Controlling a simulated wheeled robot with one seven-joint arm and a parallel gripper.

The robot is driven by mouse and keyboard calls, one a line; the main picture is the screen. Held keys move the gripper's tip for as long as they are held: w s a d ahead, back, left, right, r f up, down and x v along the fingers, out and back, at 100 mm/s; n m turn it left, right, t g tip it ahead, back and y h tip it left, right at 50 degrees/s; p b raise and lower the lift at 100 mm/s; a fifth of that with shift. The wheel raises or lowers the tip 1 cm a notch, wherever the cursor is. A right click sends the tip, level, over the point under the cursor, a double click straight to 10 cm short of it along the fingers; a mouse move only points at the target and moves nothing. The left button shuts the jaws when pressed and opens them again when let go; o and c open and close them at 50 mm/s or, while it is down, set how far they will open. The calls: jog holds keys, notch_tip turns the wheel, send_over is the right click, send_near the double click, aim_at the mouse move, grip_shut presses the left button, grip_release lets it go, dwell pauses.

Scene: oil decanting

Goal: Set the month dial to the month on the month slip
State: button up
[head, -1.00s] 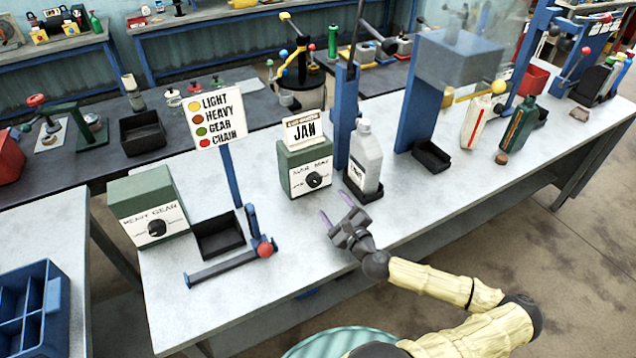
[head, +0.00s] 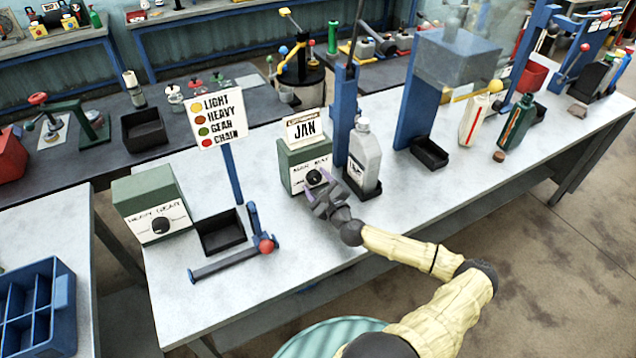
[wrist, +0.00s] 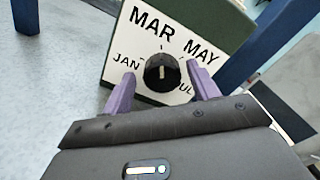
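The month dial is a black knob (head: 315,177) on the white face of a green box (head: 287,160). In the wrist view the knob (wrist: 161,73) is ringed by the labels JAN, MAR, MAY and a partly hidden one ending in "UL". Its pale mark appears roughly upright, towards MAR. The month slip (head: 304,129), reading JAN, stands on top of the box. My gripper (head: 318,188) is in front of the dial. In the wrist view its purple fingers stand apart to the left and right of the knob, with nothing gripped.
A grey bottle (head: 364,160) stands in a black tray close to the right of the box. A colour sign (head: 217,120) on a blue post, a black bin (head: 220,233) and a heavy/gear dial box (head: 150,200) stand to the left.

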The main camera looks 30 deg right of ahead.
jog(key=shift+d, duration=0.1)
jog(key=c, duration=0.8)
jog(key=shift+o, duration=0.2)
jog(key=shift+w, duration=0.1)
jog(key=shift+d+f+n+b, duration=0.1)
jog(key=shift+n+b, duration=0.5)
jog(key=shift+b, duration=0.05)
jog(key=n+b, duration=0.2)
jog(key=n, duration=0.1)
jog(key=n+b, duration=0.1)
jog(key=n, duration=0.1)
jog(key=shift+a+f, duration=0.15)
jog(key=shift+a, duration=0.1)
jog(key=n+b, duration=0.1)
jog(key=n, duration=0.1)
jog(key=shift+n+b, duration=0.3)
jog(key=shift+d+n+b, duration=0.1)
jog(key=shift+n+b, duration=0.5)
jog(key=shift+n, duration=1)
